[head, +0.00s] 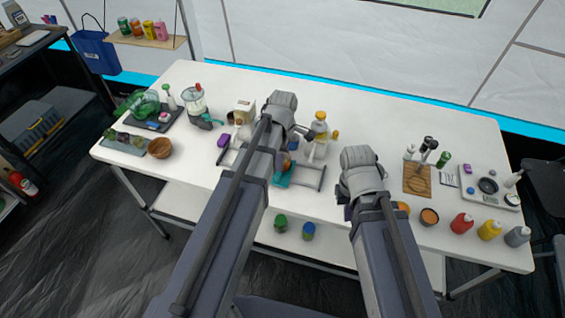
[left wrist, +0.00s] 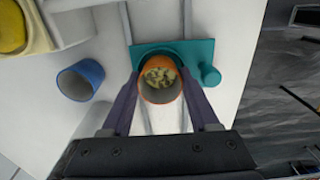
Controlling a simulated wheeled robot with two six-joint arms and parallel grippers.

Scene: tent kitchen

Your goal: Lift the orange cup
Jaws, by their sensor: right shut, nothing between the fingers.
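The orange cup (left wrist: 147,92) shows in the left wrist view, seen from above, with pale yellowish pieces inside. It stands at a teal tray-like piece (left wrist: 200,50). My left gripper (left wrist: 160,80) has one finger on each side of the cup, close to its wall. I cannot tell whether the fingers press on it. In the head view my left gripper (head: 284,166) is over the middle of the table and its arm largely hides the cup. My right gripper (head: 343,198) is shut and empty above the table, right of the teal piece.
A blue cup (left wrist: 80,80) stands left of the orange cup in the left wrist view. On the white table (head: 370,122), bottles (head: 461,222) and a wooden board (head: 417,180) are at the right. A brown bowl (head: 160,147) and blender (head: 195,101) are at the left.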

